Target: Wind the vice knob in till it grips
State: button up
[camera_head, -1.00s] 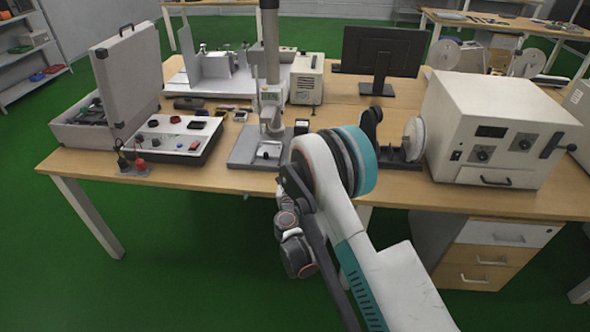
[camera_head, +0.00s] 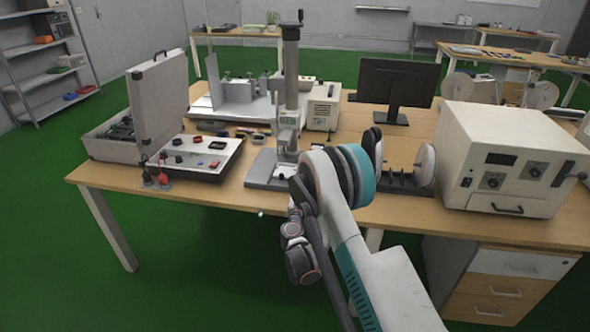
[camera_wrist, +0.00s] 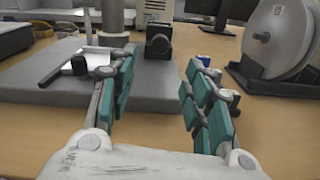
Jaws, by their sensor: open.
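A test stand (camera_head: 291,75) with a tall grey column rises from a flat grey base (camera_head: 268,172) at the front edge of the table. The base (camera_wrist: 45,95) also fills the left of the wrist view, with a small white fixture (camera_wrist: 90,62) and a dark bar on it. I cannot tell for sure which part is the vice knob. My gripper (camera_wrist: 162,68) is open and empty, its teal-padded fingers pointing toward the right side of the base. A small black block (camera_wrist: 158,42) shows beyond and between the fingertips. In the head view my arm hides most of the gripper.
A tray of small parts (camera_head: 190,158) and an open case (camera_head: 158,95) stand left of the stand. A white oven-like box (camera_head: 510,150), a reel (camera_wrist: 280,40) and a monitor (camera_head: 397,85) stand to the right. Bare table lies below my fingers.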

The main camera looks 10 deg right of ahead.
jog(key=b+x, duration=0.3)
jog(key=x, duration=1)
jog(key=shift+w+f+b, duration=0.1)
jog(key=shift+w+b, duration=0.05)
jog(key=shift+b, duration=0.2)
jog(key=c, duration=1.1)
